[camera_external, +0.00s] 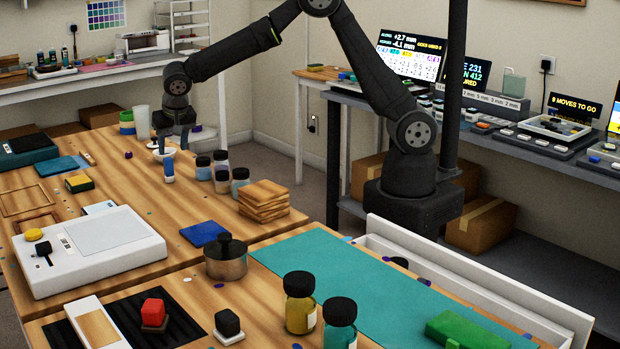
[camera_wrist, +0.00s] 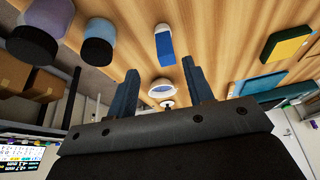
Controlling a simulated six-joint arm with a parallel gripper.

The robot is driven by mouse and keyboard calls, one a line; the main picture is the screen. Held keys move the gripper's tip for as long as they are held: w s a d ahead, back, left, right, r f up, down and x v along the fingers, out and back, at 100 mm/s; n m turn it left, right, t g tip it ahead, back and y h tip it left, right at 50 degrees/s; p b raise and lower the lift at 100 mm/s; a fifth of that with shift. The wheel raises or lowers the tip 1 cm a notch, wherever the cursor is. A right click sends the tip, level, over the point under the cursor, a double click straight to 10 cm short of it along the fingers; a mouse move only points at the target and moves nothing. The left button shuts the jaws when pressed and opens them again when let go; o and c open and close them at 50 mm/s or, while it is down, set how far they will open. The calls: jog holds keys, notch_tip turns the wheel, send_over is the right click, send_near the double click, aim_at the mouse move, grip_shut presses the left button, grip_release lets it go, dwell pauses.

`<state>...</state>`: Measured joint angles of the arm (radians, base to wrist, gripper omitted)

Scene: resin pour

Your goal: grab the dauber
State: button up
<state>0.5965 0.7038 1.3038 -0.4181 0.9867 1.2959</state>
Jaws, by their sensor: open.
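My gripper (camera_external: 172,143) is open and points down, low over the back of the wooden bench. In the wrist view its two dark blue fingers (camera_wrist: 160,68) stand apart with nothing clasped. A small round white piece (camera_wrist: 161,88) with a greyish centre shows between the fingers. A blue piece with a white end (camera_wrist: 165,43) is just beyond the fingertips; it also shows below the gripper in the external view (camera_external: 168,171). One of these two may be the dauber; I cannot tell which for certain. Whether a finger touches either is unclear.
Several dark-capped jars (camera_external: 221,171) stand close right of the gripper, with a stack of wooden slabs (camera_external: 264,200) nearer. A yellow-topped dark block (camera_external: 79,183) lies to the left, also in the wrist view (camera_wrist: 287,44). A white scale (camera_external: 110,235) sits in front. Bare wood lies between.

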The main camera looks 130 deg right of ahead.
aim_at(169, 159)
jog(key=x, duration=0.2)
jog(key=shift+d+f, duration=0.2)
jog(key=shift+f, duration=0.15)
jog(key=shift+w+d+x, duration=0.15)
jog(key=shift+w+x, duration=0.05)
jog(key=shift+x, duration=1.1)
jog(key=shift+w+d+x, duration=0.1)
jog(key=shift+w+x, duration=0.1)
jog(key=shift+x, duration=1.1)
jog(key=shift+r, duration=0.15)
grip_shut()
